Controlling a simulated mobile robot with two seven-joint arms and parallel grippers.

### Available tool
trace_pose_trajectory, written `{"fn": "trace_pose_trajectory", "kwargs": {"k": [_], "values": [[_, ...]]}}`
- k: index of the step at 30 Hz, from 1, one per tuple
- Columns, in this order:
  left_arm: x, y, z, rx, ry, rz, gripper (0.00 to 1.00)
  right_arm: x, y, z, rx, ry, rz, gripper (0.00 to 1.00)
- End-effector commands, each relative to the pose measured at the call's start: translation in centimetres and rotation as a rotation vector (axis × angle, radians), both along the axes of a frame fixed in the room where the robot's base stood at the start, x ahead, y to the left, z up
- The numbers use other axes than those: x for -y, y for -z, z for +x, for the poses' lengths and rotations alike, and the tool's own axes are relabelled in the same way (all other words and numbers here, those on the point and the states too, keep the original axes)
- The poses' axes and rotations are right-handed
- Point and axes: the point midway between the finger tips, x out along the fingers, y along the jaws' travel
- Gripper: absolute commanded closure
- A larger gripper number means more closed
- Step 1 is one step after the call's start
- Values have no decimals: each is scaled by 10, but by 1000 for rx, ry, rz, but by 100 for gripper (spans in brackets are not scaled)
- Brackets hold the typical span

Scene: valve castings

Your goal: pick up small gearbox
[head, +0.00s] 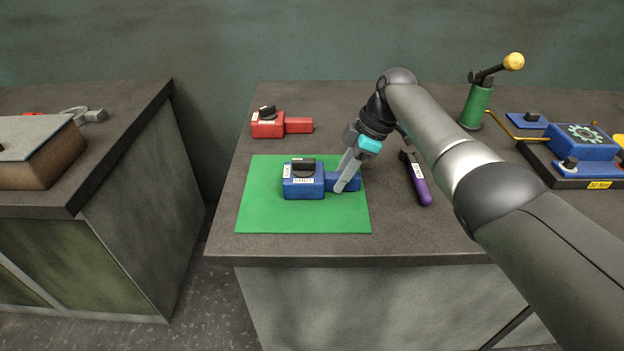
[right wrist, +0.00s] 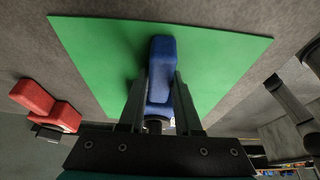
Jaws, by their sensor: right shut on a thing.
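A blue casting (head: 303,190) with a black knob and white labels, one reading "SHUT", lies on the green mat. A narrower blue arm sticks out to its right. My right gripper (head: 347,183) is shut on that arm, pointing down from above. In the right wrist view the two fingers stand on either side of the blue arm (right wrist: 161,62); the knob end is largely hidden by the gripper. The casting appears to rest on the mat. A blue block with a gear emblem (head: 583,140) stands on a dark base at the right. My left gripper is out of view.
The green mat (head: 265,220) has bare room around the casting. A red casting (head: 268,126) lies behind it. A purple-handled tool (head: 418,185) lies to the right, near my arm. A green cylinder with a yellow-knobbed lever (head: 476,105) stands behind. Another bench is at the left.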

Motion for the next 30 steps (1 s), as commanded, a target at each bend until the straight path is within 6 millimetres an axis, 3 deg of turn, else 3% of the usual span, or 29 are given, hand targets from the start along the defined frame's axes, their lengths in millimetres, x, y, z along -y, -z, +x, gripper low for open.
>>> {"fn": "trace_pose_trajectory", "kwargs": {"k": [20,26,30], "values": [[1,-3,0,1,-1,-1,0,-1,-10,2,7,-1,6,100],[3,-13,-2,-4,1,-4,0,-1,-45,2,11,-2,7,100],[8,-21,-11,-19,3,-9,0,-1,-82,2,12,-2,7,100]]}}
